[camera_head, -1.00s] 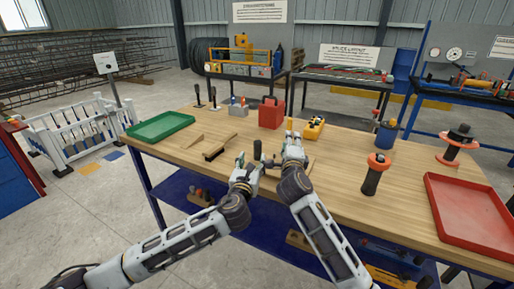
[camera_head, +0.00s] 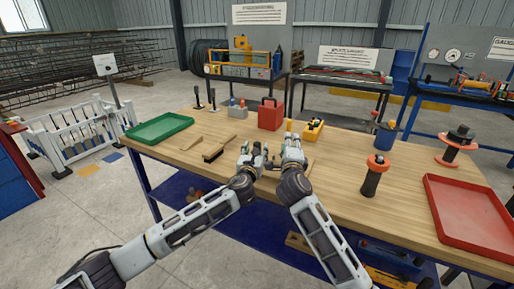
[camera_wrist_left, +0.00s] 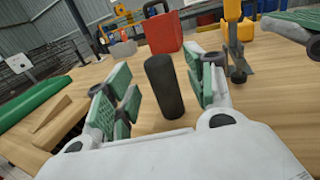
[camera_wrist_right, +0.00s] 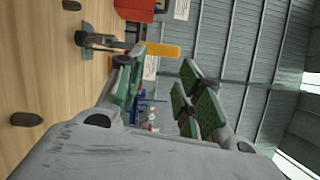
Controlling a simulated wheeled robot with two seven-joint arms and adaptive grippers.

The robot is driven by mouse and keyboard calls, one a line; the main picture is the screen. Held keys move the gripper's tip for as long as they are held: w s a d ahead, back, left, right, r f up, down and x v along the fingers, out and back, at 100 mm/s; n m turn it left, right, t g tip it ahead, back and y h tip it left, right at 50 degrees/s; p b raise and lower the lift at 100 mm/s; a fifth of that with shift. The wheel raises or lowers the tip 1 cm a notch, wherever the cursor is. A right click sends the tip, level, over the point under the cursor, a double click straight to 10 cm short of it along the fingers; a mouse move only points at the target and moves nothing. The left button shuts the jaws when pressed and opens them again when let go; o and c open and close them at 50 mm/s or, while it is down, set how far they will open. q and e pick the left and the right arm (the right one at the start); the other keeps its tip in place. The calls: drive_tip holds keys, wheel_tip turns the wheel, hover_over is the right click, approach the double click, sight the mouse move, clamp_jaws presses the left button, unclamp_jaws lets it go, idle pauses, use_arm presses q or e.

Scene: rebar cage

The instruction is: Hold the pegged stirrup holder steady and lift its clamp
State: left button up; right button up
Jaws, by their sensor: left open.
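My left gripper (camera_head: 252,148) is open, with a dark upright cylindrical post (camera_wrist_left: 164,88) standing between its spread green-padded fingers in the left wrist view. I cannot tell whether they touch it. A metal clamp (camera_wrist_left: 236,60) with a yellow handle (camera_wrist_left: 232,12) stands to the right of the post; I take these as parts of the stirrup holder. My right gripper (camera_head: 291,140) is open. In the right wrist view the clamp's yellow handle (camera_wrist_right: 160,50) lies beyond and near the left finger, not visibly gripped. The arms mostly hide the holder's base in the head view.
On the wooden table (camera_head: 335,185) are a green tray (camera_head: 160,128), wooden pieces (camera_head: 217,147), a red box (camera_head: 271,114), a yellow-and-black device (camera_head: 314,129), an orange-topped black cylinder (camera_head: 374,176) and a red tray (camera_head: 468,212).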

use_arm(q)
drive_tip(key=shift+w+d, duration=0.2)
drive_tip(key=shift+w, duration=1.15)
drive_tip(key=shift+c, duration=0.2)
